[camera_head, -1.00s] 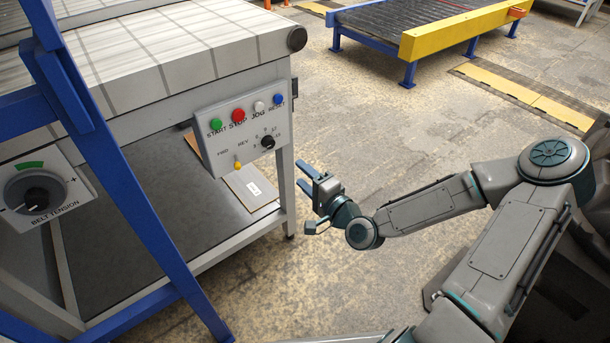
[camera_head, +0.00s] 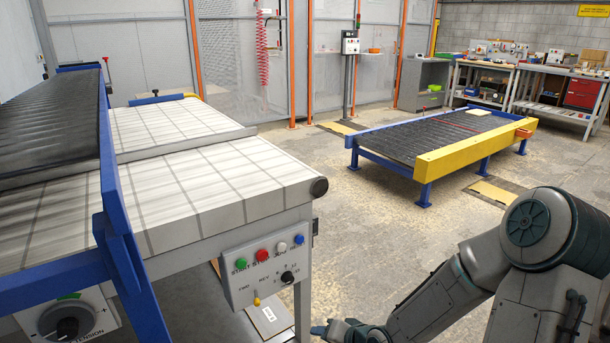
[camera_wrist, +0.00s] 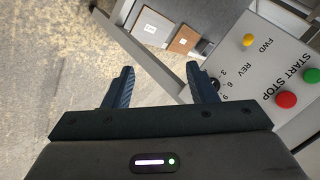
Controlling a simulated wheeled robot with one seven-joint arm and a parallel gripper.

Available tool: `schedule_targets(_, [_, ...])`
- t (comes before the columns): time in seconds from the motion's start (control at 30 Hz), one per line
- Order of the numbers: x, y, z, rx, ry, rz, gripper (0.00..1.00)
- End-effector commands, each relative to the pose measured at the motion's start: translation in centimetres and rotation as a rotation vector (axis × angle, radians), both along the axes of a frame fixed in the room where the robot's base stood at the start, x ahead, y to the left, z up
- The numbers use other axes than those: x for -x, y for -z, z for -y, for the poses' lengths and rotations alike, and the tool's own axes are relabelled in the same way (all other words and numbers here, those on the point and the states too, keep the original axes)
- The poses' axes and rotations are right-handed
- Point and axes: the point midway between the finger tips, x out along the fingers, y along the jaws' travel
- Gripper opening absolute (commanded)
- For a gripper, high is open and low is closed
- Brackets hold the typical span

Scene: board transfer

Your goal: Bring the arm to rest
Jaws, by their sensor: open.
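My gripper shows in the wrist view (camera_wrist: 160,90), with its two dark blue fingers apart and nothing between them. Behind the fingers are bare floor and part of the conveyor's frame. The control panel (camera_wrist: 265,75) is at the right of the wrist view, close by the right finger, with a gap I cannot judge. In the head view only a bit of my gripper (camera_head: 322,330) shows at the bottom edge, right of the control panel (camera_head: 262,268). My arm comes in from the lower right.
A white-topped conveyor (camera_head: 220,185) with a blue frame (camera_head: 122,230) fills the left. A roller table (camera_head: 430,140) with a yellow end (camera_head: 470,150) stands further back, a flat pale board (camera_head: 478,112) on it. Workbenches (camera_head: 550,75) line the back right.

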Motion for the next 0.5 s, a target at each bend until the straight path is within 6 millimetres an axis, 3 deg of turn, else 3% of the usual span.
schedule_targets(0.03, [0.3, -2.2, 0.8, 0.087, -0.024, -0.012, 0.52])
schedule_targets(0.27, [2.2, -8.6, 5.2, 0.409, -0.085, -0.103, 0.52])
schedule_targets(0.5, [4.8, -18.5, 8.6, 0.631, -0.097, -0.183, 0.52])
